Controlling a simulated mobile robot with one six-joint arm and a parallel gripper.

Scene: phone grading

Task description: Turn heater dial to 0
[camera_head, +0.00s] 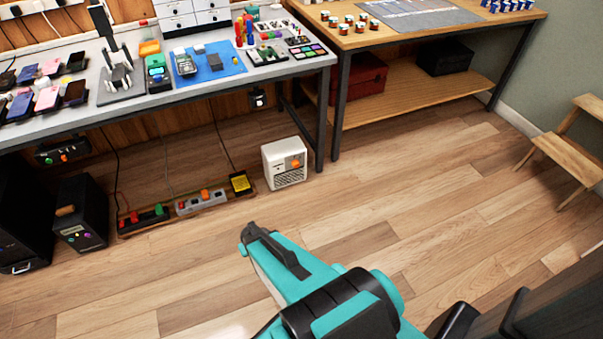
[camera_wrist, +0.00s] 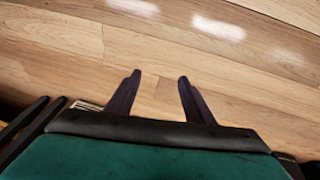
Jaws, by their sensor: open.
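The heater (camera_head: 283,172) is a small white box with a slatted front. It stands on the wood floor beside the right legs of the grey workbench. Its orange dial (camera_head: 296,163) is on the upper right of the front face; the markings are too small to read. My gripper (camera_wrist: 159,76) is open and empty in the wrist view, its two dark fingers apart over bare floor. In the head view my teal arm reaches up from the bottom, its far end in front of the heater and lower in the picture, apart from it. The heater is not in the wrist view.
Power strips (camera_head: 200,203) with coloured switches lie on a board left of the heater, with cables hanging above. Dark computer cases (camera_head: 82,212) stand further left. A wooden bench (camera_head: 440,83) with a lower shelf is behind right. The floor (camera_head: 390,190) right of the heater is clear.

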